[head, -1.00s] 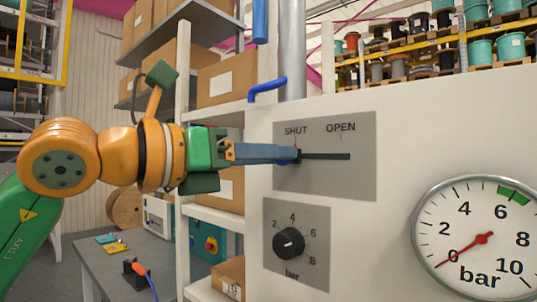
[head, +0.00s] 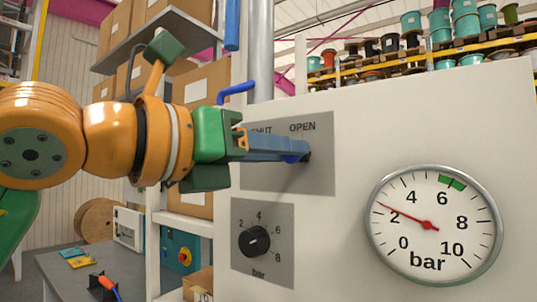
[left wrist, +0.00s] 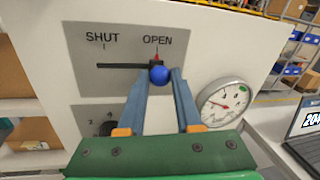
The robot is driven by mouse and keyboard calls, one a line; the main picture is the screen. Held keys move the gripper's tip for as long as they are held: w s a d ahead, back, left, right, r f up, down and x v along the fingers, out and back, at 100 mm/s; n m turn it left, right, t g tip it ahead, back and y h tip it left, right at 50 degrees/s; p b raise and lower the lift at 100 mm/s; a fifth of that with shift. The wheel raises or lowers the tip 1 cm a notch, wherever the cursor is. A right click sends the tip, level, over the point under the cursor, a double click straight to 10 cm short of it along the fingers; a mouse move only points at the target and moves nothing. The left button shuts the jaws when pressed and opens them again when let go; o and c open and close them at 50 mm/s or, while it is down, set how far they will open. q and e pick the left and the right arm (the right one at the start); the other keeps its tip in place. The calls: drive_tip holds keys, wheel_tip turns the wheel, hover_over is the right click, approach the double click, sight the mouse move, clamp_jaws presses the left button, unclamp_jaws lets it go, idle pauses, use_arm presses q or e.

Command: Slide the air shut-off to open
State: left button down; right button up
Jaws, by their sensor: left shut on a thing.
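The grey shut-off plate (head: 322,170), marked SHUT and OPEN, is on the white panel. In the left wrist view its blue ball knob (left wrist: 159,75) sits at the right end of the dark slot (left wrist: 120,66), with a red pointer (left wrist: 157,57) under OPEN. My left gripper (head: 303,157) is shut on the knob; its blue fingers (left wrist: 162,82) lie on either side of it. In the head view the fingers mostly hide the knob and slot. The pressure gauge (head: 440,205) shows its red needle a little above 2 bar. My right gripper is not in view.
A black bar dial (head: 254,240) is below the plate, beneath my left gripper. A blue handle (head: 237,88) and a grey pipe stand behind the panel's top left. A grey table (head: 60,268) is at lower left. The laptop (left wrist: 304,135) is at right in the wrist view.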

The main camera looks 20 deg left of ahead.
use_arm(q)
drive_tip(key=c, duration=0.8)
unclamp_jaws()
drive_tip(key=shift+c, duration=0.2)
drive_tip(key=shift+o, duration=1.3)
drive_tip(key=shift+d, duration=0.1)
drive_tip(key=shift+s+d, duration=0.1)
drive_tip(key=shift+d, duration=0.05)
drive_tip(key=b+v, duration=0.2)
drive_tip(key=v, duration=0.5)
